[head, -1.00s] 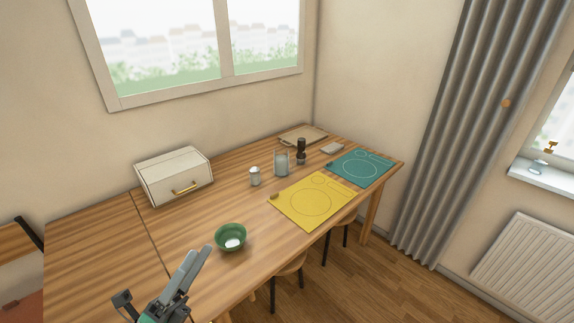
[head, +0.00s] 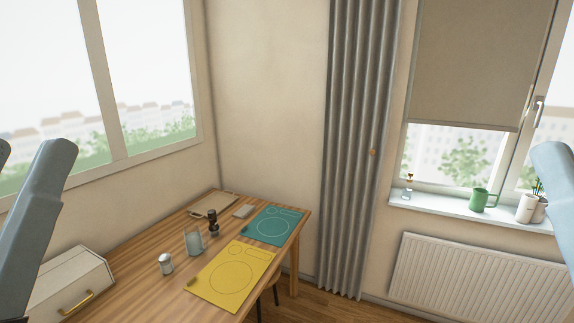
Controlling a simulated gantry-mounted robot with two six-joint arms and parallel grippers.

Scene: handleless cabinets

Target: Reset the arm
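My arms show only as blue-grey links at the left and right edges of the head view. The left link stands tilted in front of the wall and the white box. The right link reaches up in front of the window sill's right end. Neither gripper shows in this view, so whether they are open or shut, or hold anything, is hidden.
The wooden table (head: 130,283) holds a white bread box (head: 72,280), a shaker (head: 166,264), a glass jar (head: 193,242), a dark grinder (head: 213,223), a yellow mat (head: 232,276) and a teal mat (head: 273,226). A green mug (head: 483,200) stands on the window sill (head: 425,204).

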